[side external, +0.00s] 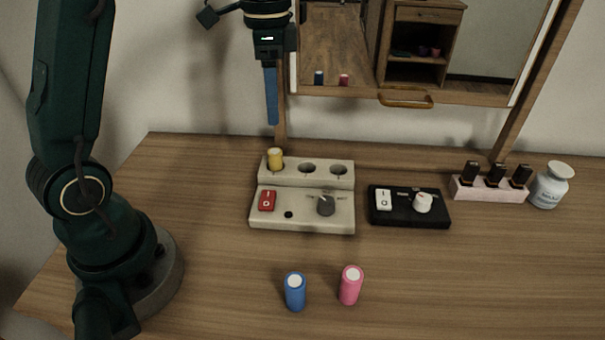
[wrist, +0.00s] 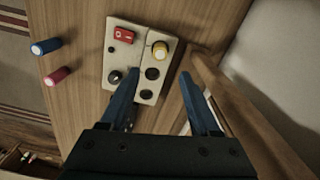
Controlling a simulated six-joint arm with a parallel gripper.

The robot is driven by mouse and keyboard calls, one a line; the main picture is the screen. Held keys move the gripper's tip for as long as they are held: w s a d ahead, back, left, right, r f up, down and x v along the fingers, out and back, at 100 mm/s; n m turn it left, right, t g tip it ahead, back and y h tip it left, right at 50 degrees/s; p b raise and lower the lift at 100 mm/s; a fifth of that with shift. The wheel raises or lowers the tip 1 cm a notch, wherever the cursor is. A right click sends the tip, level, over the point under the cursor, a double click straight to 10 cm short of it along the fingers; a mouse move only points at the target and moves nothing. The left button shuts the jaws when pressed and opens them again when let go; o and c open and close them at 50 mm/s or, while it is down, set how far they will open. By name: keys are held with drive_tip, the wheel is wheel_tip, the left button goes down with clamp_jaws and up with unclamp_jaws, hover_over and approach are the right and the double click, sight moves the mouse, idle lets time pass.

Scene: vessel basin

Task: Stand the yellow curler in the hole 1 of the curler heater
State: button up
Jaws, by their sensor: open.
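The yellow curler (side external: 275,159) stands upright in the leftmost hole of the cream curler heater (side external: 312,179), with its upper part showing above the rim. In the wrist view the yellow curler (wrist: 159,50) shows in the end hole of the heater (wrist: 145,97). The other two holes are empty. My gripper (side external: 271,122) is above the heater's left end, clear of the curler. In the wrist view my gripper (wrist: 158,76) has its two blue fingers apart with nothing between them.
A blue curler (side external: 295,291) and a pink curler (side external: 350,285) stand at the front. A black control box (side external: 409,206) is right of the heater. Farther right are a pink holder (side external: 490,190) with dark bottles and a white jar (side external: 551,185). A mirror (side external: 420,45) rises behind.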

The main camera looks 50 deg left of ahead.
drive_tip(key=s+d+n+t, duration=0.2)
drive_tip(key=s+d+n, duration=0.1)
drive_tip(key=s, duration=0.4)
drive_tip(key=s+d+n+t, duration=0.3)
drive_tip(key=s+d, duration=0.1)
drive_tip(key=s, duration=0.3)
drive_tip(key=shift+d+n+t, duration=0.3)
drive_tip(key=shift+n, duration=0.1)
